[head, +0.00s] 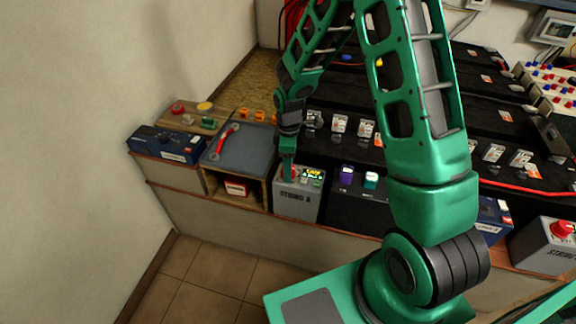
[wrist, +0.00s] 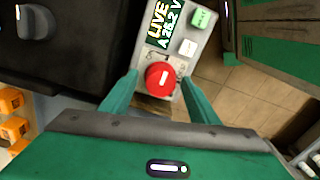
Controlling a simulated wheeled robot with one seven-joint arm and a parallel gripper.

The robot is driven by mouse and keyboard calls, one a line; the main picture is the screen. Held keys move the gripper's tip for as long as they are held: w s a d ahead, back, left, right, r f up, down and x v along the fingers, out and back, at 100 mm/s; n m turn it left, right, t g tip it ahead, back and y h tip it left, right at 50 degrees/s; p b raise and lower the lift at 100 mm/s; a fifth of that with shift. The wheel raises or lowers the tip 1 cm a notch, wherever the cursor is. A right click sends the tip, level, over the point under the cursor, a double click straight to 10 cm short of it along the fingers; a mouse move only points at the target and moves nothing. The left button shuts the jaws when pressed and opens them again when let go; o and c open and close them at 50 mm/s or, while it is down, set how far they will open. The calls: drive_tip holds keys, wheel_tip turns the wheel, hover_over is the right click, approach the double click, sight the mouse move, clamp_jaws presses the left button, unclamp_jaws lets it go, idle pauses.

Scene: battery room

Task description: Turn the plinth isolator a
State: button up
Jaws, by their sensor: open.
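Isolator A is a red round knob (wrist: 162,78) with a white bar mark on a grey box (head: 298,203) at the front of the bench. In the wrist view the bar runs nearly up and down the picture. The box's display (wrist: 165,22) reads LIVE, A 26.2 V. A green button (wrist: 203,18) and a white button (wrist: 188,47) sit beside it. My gripper (wrist: 160,84) is open, with one green finger on each side of the knob; I cannot tell whether they touch it. In the head view my gripper (head: 289,172) points down over the box and mostly hides the knob.
A grey tray (head: 240,150) with a red wrench (head: 225,141) lies left of the box. Black battery units (head: 345,205) stand close on the right. A second grey box with a red knob (head: 562,229) is at far right. Tiled floor (head: 215,275) is clear in front.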

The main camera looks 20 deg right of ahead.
drive_tip(key=c, duration=1)
drive_tip(key=shift+c, duration=0.2)
drive_tip(key=m, duration=0.4)
drive_tip(key=shift+m, duration=0.4)
drive_tip(key=m, duration=0.4)
drive_tip(key=shift+d+m, duration=0.15)
drive_tip(key=shift+m, duration=0.15)
drive_tip(key=m, duration=0.4)
drive_tip(key=shift+w+r+t, duration=0.1)
drive_tip(key=shift+t, duration=0.2)
drive_tip(key=shift+m, duration=2.2)
